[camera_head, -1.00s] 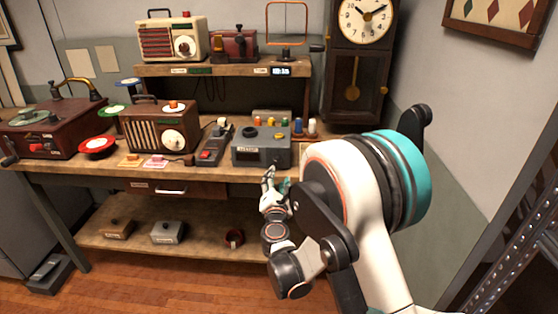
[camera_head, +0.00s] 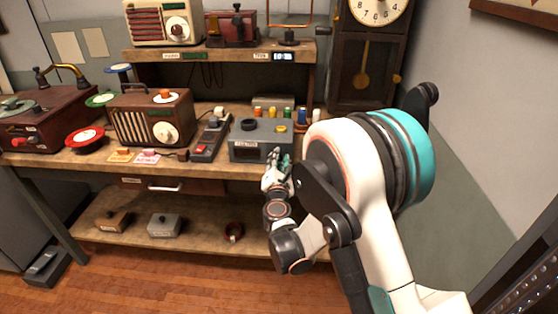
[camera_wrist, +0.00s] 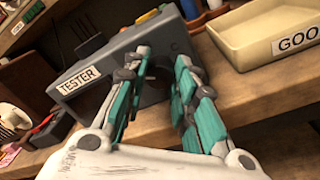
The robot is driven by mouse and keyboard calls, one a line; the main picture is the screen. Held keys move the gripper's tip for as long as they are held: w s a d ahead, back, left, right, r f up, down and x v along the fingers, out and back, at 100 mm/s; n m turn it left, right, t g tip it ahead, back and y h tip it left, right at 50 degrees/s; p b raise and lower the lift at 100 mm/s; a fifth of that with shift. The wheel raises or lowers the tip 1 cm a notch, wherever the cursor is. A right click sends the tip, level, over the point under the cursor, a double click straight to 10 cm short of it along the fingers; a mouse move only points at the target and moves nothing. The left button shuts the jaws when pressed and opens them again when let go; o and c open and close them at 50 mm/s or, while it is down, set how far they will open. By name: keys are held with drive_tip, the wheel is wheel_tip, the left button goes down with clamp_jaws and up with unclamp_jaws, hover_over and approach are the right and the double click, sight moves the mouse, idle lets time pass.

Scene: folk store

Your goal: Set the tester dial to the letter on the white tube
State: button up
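The grey tester (camera_head: 262,144) stands on the workbench with its label at front left. My gripper (camera_head: 279,163) is at the tester's lower right front. In the wrist view my gripper (camera_wrist: 163,60) has its two teal-padded fingers apart, tips at the tester's front face. The dial is not clear; the fingers and shadow cover that area. A small white-topped piece (camera_head: 316,115) stands behind the tester at right; I cannot tell if it is the white tube, and no letter is readable.
A cream tray (camera_wrist: 243,55) labelled "GOO…" lies right of the tester. A dark device with a red button (camera_head: 208,140) and a brown radio (camera_head: 150,119) stand to its left. A shelf (camera_head: 222,52) rises behind, and the bench's front edge runs below my gripper.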

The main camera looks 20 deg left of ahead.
clamp_jaws()
drive_tip(key=shift+m, duration=0.4)
drive_tip(key=m, duration=0.4)
drive_tip(key=shift+f+m, duration=0.1)
drive_tip(key=shift+m, duration=0.3)
drive_tip(key=m, duration=0.6)
drive_tip(key=shift+t, duration=0.4)
drive_tip(key=shift+m, duration=0.4)
drive_tip(key=o, duration=0.8)
unclamp_jaws()
drive_tip(key=shift+o, duration=0.2)
